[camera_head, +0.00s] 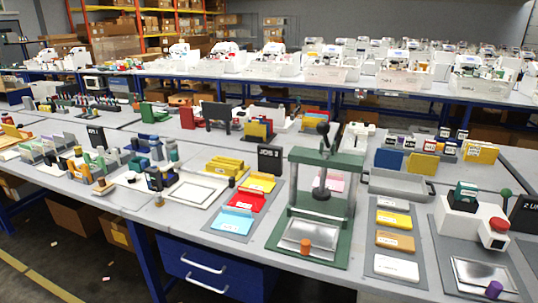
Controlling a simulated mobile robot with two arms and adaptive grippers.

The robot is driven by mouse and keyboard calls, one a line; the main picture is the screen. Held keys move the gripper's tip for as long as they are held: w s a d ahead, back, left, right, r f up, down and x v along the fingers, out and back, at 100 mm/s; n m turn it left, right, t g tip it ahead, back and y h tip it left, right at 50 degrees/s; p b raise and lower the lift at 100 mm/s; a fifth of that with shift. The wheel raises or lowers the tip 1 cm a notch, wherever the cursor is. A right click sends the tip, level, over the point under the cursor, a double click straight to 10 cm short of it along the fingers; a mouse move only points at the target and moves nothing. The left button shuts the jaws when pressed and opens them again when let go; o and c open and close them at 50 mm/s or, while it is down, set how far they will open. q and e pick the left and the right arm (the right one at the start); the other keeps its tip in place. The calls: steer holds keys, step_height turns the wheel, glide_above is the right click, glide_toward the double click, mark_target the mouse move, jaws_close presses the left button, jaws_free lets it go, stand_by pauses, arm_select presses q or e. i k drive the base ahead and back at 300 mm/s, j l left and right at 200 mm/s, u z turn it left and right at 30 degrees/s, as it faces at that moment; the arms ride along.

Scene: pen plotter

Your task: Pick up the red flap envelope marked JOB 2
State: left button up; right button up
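A red envelope (245,200) lies flat on the grey table near the middle of the head view. It sits in a row with a yellow envelope (261,181) behind it and a light blue envelope (232,220) in front of it. All three lie on a dark grey mat and carry small pale labels. The writing on them is too small to read, so I cannot tell which is marked JOB 2. Neither of my grippers shows in the head view.
A green press (318,195) stands just right of the envelopes. A white-framed tray (197,190) lies to their left, and yellow blocks (224,166) and a black sign (269,159) stand behind. Blue drawers (210,266) are below the table's front edge.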

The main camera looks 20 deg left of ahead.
mark_target(253, 200)
steer(key=i+j+u, duration=0.2)
steer(key=j, duration=0.15)
steer(key=i+j+u, duration=0.2)
steer(key=j, duration=0.15)
steer(key=i+j+u, duration=0.2)
steer(key=j, duration=0.15)
